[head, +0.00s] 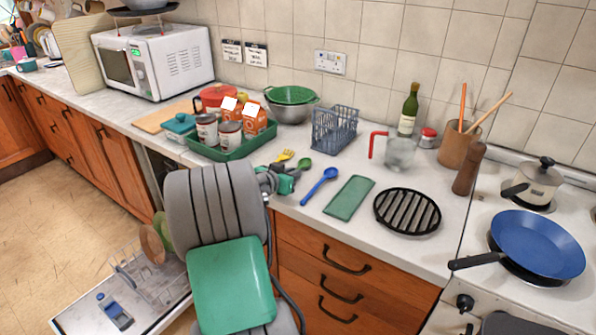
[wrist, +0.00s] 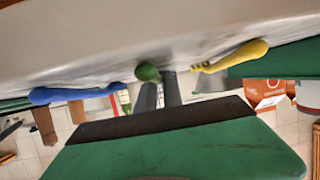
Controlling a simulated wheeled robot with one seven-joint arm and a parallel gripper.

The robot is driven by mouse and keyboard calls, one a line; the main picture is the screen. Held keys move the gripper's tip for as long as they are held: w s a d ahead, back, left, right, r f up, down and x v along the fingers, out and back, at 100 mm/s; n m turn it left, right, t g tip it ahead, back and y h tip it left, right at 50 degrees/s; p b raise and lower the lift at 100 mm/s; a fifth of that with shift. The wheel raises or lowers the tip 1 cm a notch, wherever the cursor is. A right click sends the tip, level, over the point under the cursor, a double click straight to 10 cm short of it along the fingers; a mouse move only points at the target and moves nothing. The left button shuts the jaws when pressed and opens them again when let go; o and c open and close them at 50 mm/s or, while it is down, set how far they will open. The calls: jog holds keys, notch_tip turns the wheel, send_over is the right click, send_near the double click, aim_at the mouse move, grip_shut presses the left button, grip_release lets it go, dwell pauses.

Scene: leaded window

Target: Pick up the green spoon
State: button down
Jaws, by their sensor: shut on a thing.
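The green spoon (head: 304,163) lies at the counter's front edge in the head view, its bowl pointing away from my arm. My gripper (head: 284,176) is at its near end, shut on it, low by the counter edge. In the wrist view the spoon's rounded green end (wrist: 148,72) shows just beyond my two dark fingers (wrist: 160,88), close to the pale counter. The spoon's handle is mostly hidden by the gripper. I cannot tell whether the spoon touches the counter.
A yellow fork (head: 285,156) lies just left of the spoon, and a blue spoon (head: 320,185) lies to its right. A green tray (head: 232,150) with cans and cartons stands behind left.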

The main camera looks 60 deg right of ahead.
jog(key=shift+r, duration=0.3)
notch_tip(320, 180, up, 3)
jog(key=shift+f, duration=0.15)
jog(key=d+r+b+v, duration=0.1)
jog(key=r+v, duration=0.2)
jog(key=v, duration=1.3)
jog(key=shift+w+r+b, duration=0.25)
jog(key=shift+w+b, duration=0.05)
jog(key=shift+w, duration=0.15)
jog(key=shift+a, duration=0.1)
